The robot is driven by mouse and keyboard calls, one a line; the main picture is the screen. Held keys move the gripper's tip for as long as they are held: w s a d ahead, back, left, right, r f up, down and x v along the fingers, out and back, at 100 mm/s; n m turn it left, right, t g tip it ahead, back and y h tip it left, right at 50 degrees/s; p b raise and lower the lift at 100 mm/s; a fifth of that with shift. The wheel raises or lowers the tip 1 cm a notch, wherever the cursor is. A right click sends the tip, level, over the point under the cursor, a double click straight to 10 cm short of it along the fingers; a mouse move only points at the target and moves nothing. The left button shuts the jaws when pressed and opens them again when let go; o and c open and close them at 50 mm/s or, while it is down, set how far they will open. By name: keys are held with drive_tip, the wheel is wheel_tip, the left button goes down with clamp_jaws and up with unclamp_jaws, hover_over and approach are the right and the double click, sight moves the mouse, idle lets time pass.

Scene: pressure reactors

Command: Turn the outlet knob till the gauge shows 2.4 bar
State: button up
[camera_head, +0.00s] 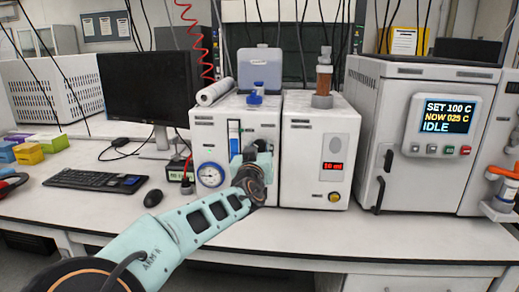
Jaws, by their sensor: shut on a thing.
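The round pressure gauge (210,174) has a blue rim and a white face. It sits low on the front of the left white unit (206,132). Its needle is too small to read. My gripper (250,155) is at the front of this unit, right of the gauge, with my pale green arm reaching up from the lower left. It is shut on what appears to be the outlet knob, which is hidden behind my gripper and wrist. A blue-lit vertical tube (235,137) shows just left of my gripper.
A white pump unit (313,150) with a red display and yellow button stands close right of my wrist. Further right is an oven (420,130) showing IDLE. A monitor (150,85), keyboard (95,180) and mouse (153,198) are left. The front bench right of my arm is clear.

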drive_tip(key=n, duration=0.6)
drive_tip(key=shift+n, duration=0.3)
drive_tip(key=n, duration=1.1)
drive_tip(key=shift+n+b, duration=0.3)
drive_tip(key=shift+n, duration=0.1)
drive_tip(key=n, duration=0.5)
drive_tip(key=shift+n, duration=0.7)
drive_tip(key=o, duration=1.2)
